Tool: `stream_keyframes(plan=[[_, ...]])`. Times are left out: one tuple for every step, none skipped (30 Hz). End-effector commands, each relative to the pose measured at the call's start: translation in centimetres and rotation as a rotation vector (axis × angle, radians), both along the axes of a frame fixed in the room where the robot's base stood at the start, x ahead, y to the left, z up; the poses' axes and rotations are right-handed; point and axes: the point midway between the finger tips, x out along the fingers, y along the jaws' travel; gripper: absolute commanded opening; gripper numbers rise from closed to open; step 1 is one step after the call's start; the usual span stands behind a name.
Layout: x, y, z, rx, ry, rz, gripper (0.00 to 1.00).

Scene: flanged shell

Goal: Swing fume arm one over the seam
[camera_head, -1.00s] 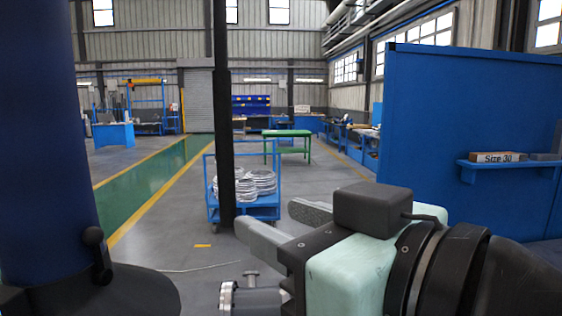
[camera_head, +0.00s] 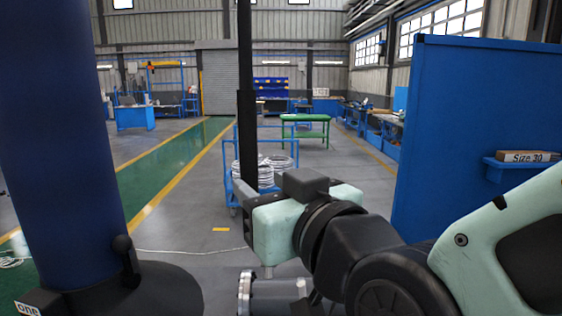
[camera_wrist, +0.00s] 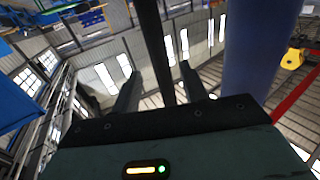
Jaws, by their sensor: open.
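A large blue tube (camera_head: 60,130) with a flared black hood (camera_head: 150,291) and a black knob joint (camera_head: 124,255) fills the left of the head view; a tag (camera_head: 30,308) at its foot reads "one". The blue tube also shows at the right of the wrist view (camera_wrist: 255,50). A black vertical pole (camera_head: 246,120) stands right of it; I cannot tell whether they are joined. My gripper (camera_wrist: 158,75) is open, and in the wrist view the pole (camera_wrist: 160,45) lies between its fingers with gaps on both sides. In the head view the fingers are mostly hidden.
A metal flanged pipe (camera_head: 275,294) lies low in front, below my gripper. A blue trolley with wire coils (camera_head: 280,168) stands behind the pole. A blue partition (camera_head: 455,120) with a shelf (camera_head: 515,166) blocks the right. A green table (camera_head: 305,130) stands farther back.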

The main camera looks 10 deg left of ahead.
Motion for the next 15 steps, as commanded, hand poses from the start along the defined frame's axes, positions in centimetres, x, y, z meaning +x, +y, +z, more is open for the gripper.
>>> stream_keyframes(plan=[[0.7,0.7,0.3,-0.004,-0.001,-0.001,0.44],[1.1,1.0,0.3,-0.004,-0.001,-0.001,0.44],[1.5,1.4,0.3,-0.004,0.000,-0.002,0.44],[1.9,1.7,0.3,-0.004,-0.001,-0.001,0.44],[2.2,2.1,0.2,-0.004,-0.001,0.000,0.44],[2.6,2.4,0.3,-0.003,0.000,-0.001,0.44],[2.8,2.6,0.2,-0.004,-0.001,-0.002,0.44],[3.1,2.9,0.2,-0.002,-0.001,-0.002,0.44],[3.4,3.1,0.2,-0.003,0.000,-0.001,0.44],[3.5,3.3,0.2,-0.003,0.000,-0.001,0.44],[3.7,3.4,0.2,-0.002,-0.001,-0.001,0.44],[3.9,3.6,0.1,-0.001,0.001,-0.001,0.44],[4.0,3.7,0.1,-0.001,0.001,-0.001,0.44],[4.0,3.7,0.1,-0.001,0.001,-0.001,0.44],[4.1,3.8,0.0,-0.001,0.001,-0.001,0.44]])
